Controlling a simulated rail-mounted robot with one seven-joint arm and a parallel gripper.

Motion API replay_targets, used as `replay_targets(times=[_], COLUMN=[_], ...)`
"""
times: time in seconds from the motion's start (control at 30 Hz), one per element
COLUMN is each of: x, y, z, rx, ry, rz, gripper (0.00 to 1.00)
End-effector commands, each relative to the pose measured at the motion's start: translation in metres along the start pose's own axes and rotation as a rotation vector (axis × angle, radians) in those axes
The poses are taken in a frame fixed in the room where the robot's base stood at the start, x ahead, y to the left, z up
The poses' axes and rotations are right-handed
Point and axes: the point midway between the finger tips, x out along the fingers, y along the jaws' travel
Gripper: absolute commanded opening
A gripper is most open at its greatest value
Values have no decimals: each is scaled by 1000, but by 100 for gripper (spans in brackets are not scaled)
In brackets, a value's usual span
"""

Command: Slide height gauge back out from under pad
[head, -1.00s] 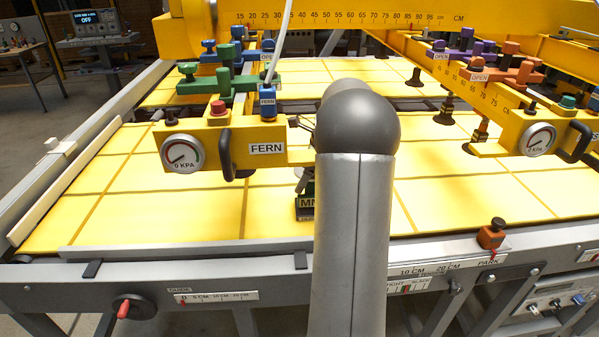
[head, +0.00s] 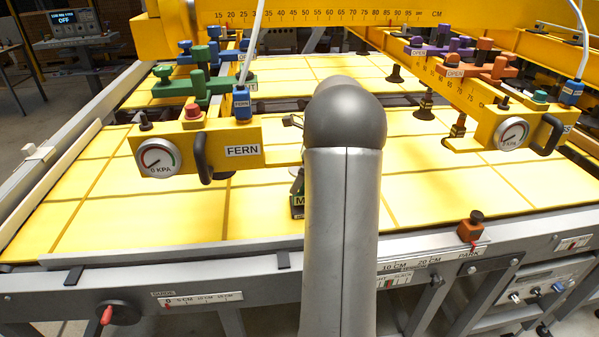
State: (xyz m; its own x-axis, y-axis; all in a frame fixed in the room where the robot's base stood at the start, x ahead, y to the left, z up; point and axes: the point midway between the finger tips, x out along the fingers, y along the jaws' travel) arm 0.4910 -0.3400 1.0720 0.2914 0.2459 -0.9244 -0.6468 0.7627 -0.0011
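A dark block with a label starting with "M" (head: 298,203) stands on the yellow panel beside my arm; it appears to be the base of the height gauge, and the rest of it is mostly hidden behind my arm. The yellow lifter arm labelled FERN (head: 242,151) reaches over the panel to the left of it, with a dark pad (head: 222,176) below its underside. I cannot tell whether the gauge is under a pad. My gripper is hidden behind my own grey arm; only a small dark piece shows left of the arm's rounded joint.
Yellow panels (head: 120,205) lie on the grey frame table. A gauge reading 0 KPA (head: 157,158) and a black handle (head: 203,158) are on the FERN arm. A second lifter arm (head: 490,122) stands at right. An orange block (head: 471,228) sits on the front rail near PARK.

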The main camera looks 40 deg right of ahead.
Motion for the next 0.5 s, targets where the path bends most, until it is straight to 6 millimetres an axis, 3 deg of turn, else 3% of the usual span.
replay_targets(times=[0.27, 0.5], x=[-16, -70], y=[0, -1], z=[0, 0], rx=[0, -1], ry=[-1, 0], rz=[-3, -5], gripper=[100, 100])
